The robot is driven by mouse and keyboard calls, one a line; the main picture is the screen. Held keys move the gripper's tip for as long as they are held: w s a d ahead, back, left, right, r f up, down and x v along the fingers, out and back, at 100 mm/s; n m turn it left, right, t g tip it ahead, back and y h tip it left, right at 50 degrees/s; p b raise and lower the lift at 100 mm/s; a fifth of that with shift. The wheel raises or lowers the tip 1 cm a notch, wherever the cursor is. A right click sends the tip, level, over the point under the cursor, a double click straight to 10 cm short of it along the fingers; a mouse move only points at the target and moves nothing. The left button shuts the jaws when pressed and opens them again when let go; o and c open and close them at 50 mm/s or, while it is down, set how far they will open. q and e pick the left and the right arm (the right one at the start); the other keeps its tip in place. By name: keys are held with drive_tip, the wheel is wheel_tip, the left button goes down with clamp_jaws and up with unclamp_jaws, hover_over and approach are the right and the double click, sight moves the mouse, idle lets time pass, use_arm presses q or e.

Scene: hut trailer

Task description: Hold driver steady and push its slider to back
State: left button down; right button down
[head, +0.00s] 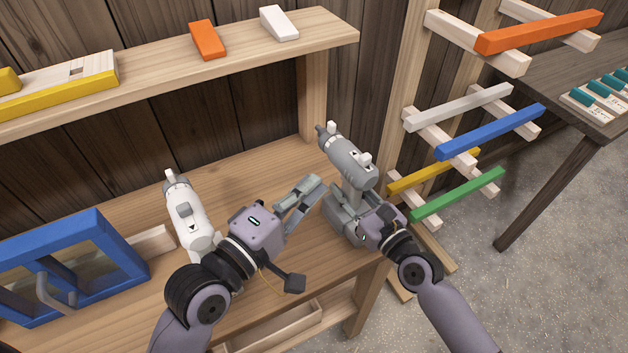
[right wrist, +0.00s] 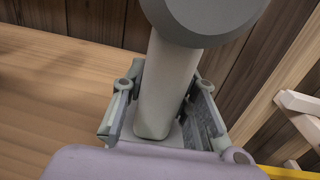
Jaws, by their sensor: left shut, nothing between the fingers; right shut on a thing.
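A grey driver (head: 349,161) stands at the right end of the wooden workbench, its nose pointing to the back left. A white slider (head: 365,158) sits on top toward its rear. My right gripper (head: 347,207) is shut around the driver's handle, which also shows between the fingers in the right wrist view (right wrist: 164,90). My left gripper (head: 314,184) is shut and empty, just left of the grey driver and apart from it. A second, white driver (head: 187,217) is on the bench at the left, partly hidden behind my left arm.
A blue frame (head: 97,222) stands on the bench's left. A shelf (head: 160,85) above holds an orange block (head: 207,40) and a white block (head: 279,22). A rack with coloured bars (head: 490,132) stands close on the right. The bench between the drivers is partly clear.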

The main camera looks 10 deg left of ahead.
drive_tip(key=shift+f, duration=0.1)
drive_tip(key=c, duration=1.2)
unclamp_jaws()
